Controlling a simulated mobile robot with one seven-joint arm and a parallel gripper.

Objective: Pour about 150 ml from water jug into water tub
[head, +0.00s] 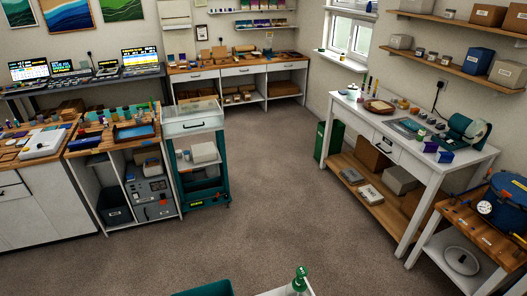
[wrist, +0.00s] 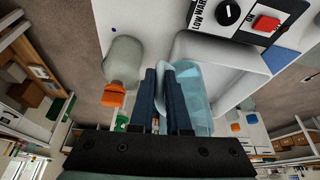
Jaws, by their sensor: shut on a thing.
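In the wrist view my gripper (wrist: 165,72) is shut on a pale blue, see-through jug (wrist: 196,100), which I take to be the water jug. Its handle strip shows between the dark fingers and its body lies just to their right. I cannot make out its water level. Behind the jug is a pale grey-white container with rounded corners (wrist: 222,50); whether it is the water tub I cannot tell. In the head view neither my gripper nor the jug shows. A teal rim (head: 205,288) is cut off by the bottom edge there.
A clear bottle with an orange cap (wrist: 115,95) is left of my fingers. A white panel with a black knob and red button (wrist: 266,24) is at the upper right. In the head view a green-topped bottle (head: 300,278) stands at the bottom edge. Beyond is open carpet (head: 265,180) between benches.

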